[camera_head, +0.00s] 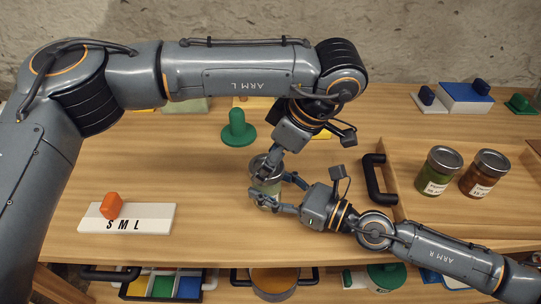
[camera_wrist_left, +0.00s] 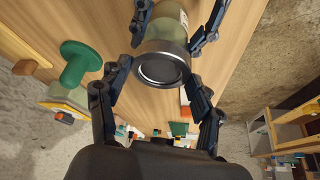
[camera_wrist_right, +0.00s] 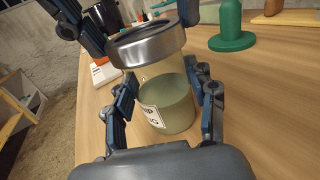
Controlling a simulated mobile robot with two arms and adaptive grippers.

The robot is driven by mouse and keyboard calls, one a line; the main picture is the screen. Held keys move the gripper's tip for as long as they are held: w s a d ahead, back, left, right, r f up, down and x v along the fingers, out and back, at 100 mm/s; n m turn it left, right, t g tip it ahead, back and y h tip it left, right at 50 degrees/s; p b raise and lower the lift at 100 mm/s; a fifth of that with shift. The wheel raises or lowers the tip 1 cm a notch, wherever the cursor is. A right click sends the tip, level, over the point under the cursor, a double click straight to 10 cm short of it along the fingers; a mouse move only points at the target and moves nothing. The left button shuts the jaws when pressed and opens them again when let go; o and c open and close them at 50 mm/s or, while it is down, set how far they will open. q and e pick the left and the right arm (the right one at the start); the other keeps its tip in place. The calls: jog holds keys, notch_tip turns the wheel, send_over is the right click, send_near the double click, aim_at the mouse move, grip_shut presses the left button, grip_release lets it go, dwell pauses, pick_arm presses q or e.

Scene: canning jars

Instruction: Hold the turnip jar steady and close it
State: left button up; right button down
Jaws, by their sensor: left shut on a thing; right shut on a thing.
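The turnip jar (camera_wrist_right: 165,105) is a glass jar with pale green contents and a white label, standing upright on the table in the right wrist view. My right gripper (camera_head: 290,194) is shut around its glass body from the side. A silver metal lid (camera_wrist_right: 148,45) sits at the jar's mouth; I cannot tell whether it is threaded on. My left gripper (camera_head: 268,160) comes from above and is shut on the lid, which also shows between its fingers in the left wrist view (camera_wrist_left: 162,68). In the head view the fingers partly hide the jar.
A green knobbed piece (camera_head: 237,130) stands behind the jar. A white S M L board (camera_head: 150,218) with an orange block lies at left. At right, a wooden tray (camera_head: 480,222) with a black handle (camera_head: 373,180) holds two lidded jars (camera_head: 438,171). The table between board and jar is clear.

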pick_arm(q)
jog(key=shift+m, duration=0.4)
jog(key=o, duration=0.8)
jog(key=shift+w, duration=0.1)
jog(key=shift+c, duration=0.2)
jog(key=shift+r, duration=0.1)
jog(key=shift+r, duration=2.2)
jog(key=shift+c, duration=0.3)
